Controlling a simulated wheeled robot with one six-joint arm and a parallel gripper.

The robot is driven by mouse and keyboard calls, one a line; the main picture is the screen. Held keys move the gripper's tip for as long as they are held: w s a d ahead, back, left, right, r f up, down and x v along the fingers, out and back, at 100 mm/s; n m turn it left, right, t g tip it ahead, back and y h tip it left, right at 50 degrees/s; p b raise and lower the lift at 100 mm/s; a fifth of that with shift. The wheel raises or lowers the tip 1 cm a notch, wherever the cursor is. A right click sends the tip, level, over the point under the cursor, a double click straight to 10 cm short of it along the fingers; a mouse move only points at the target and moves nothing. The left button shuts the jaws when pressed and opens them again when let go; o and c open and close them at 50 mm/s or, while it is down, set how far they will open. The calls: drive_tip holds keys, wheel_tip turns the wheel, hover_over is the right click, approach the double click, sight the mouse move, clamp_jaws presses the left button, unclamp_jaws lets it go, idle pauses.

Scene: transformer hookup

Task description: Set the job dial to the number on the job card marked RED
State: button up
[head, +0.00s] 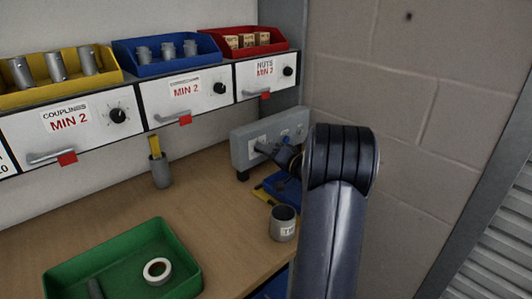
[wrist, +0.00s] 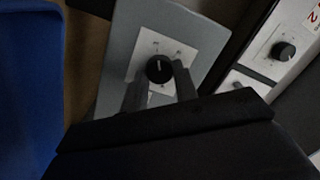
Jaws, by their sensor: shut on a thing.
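A grey control box (head: 243,152) stands at the back right of the bench, with several small controls on its face. My gripper (head: 270,149) reaches its front, and my arm hides part of the box. In the wrist view my gripper (wrist: 160,76) is shut on a black round dial (wrist: 157,67), one finger on each side. The dial has a white pointer line and sits on a white plate (wrist: 141,57) on the grey panel. The marks around it are too small to read. I cannot make out a job card marked RED.
A tin cup (head: 283,223), a blue tray (head: 284,187) and a holder with a yellow item (head: 160,170) stand near the box. A green tray (head: 125,262) with a tape roll lies front left. Labelled drawers with knobs (head: 117,115) line the back.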

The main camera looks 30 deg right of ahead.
drive_tip(key=m+b, duration=0.2)
drive_tip(key=m, duration=0.2)
drive_tip(key=m+b, duration=0.3)
drive_tip(key=m, duration=0.1)
drive_tip(key=m+b, duration=0.2)
drive_tip(key=m, duration=0.1)
drive_tip(key=shift+f+m+t+b, duration=0.25)
drive_tip(key=shift+m+t+b, duration=0.1)
drive_tip(key=shift+m+t, duration=0.05)
idle(0.4)
drive_tip(key=o, duration=1)
drive_tip(key=v, duration=0.7)
drive_tip(key=shift+s+a, duration=0.1)
drive_tip(key=shift+s, duration=0.2)
